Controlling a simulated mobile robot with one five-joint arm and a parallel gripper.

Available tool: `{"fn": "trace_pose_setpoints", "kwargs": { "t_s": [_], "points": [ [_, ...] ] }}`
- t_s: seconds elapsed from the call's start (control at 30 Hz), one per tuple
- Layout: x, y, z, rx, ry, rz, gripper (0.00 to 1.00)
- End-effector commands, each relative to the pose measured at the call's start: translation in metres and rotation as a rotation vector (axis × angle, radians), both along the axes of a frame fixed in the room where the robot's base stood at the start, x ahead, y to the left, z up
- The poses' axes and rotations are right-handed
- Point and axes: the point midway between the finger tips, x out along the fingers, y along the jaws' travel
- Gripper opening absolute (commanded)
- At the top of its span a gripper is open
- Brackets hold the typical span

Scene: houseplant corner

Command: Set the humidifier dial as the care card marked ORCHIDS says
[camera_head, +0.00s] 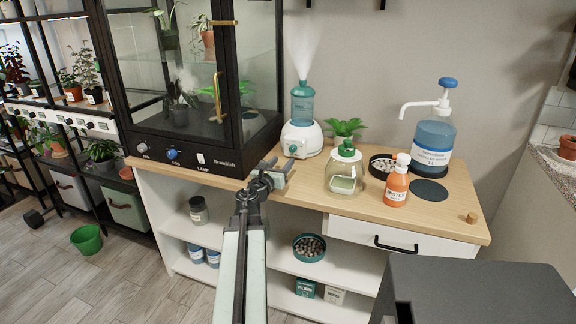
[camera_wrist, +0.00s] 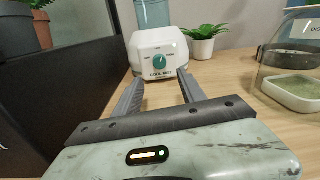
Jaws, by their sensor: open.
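The humidifier (camera_head: 301,138) is a white rounded base with a teal bottle on top, standing on the wooden counter, with mist rising above it. Its green dial (camera_head: 292,149) faces the front. In the wrist view the dial (camera_wrist: 158,61) sits in the middle of the white front panel, with small labels around it too small to read surely. My gripper (camera_head: 273,170) is at the counter's front edge, short of the humidifier. In the wrist view my gripper (camera_wrist: 158,82) is open and empty, its two fingers pointing at the dial. I see no readable ORCHIDS card.
A glass cabinet (camera_head: 197,83) stands left of the humidifier. A potted plant (camera_head: 345,129), a glass jar with green lid (camera_head: 345,170), an orange bottle (camera_head: 397,183) and a blue pump bottle (camera_head: 431,150) stand to its right. The counter's front right is mostly clear.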

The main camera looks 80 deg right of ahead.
Motion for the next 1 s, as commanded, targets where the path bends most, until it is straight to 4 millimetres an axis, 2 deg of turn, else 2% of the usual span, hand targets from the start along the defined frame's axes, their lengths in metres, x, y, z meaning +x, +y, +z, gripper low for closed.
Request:
{"fn": "trace_pose_setpoints", "kwargs": {
  "t_s": [0.17,0.27,0.6,0.87,0.9,1.0],
  "points": [
    [0.0,-0.004,0.002,0.0,0.0,0.0,0.48],
    [-0.002,-0.015,0.002,0.0,0.0,0.001,0.48],
    [-0.016,-0.072,0.002,0.0,0.0,0.001,0.48],
    [-0.017,-0.076,0.002,0.0,0.0,0.002,0.48],
    [-0.017,-0.076,0.002,0.0,0.0,0.002,0.45],
    [-0.017,-0.076,0.002,0.0,0.0,0.002,0.17]
  ]
}}
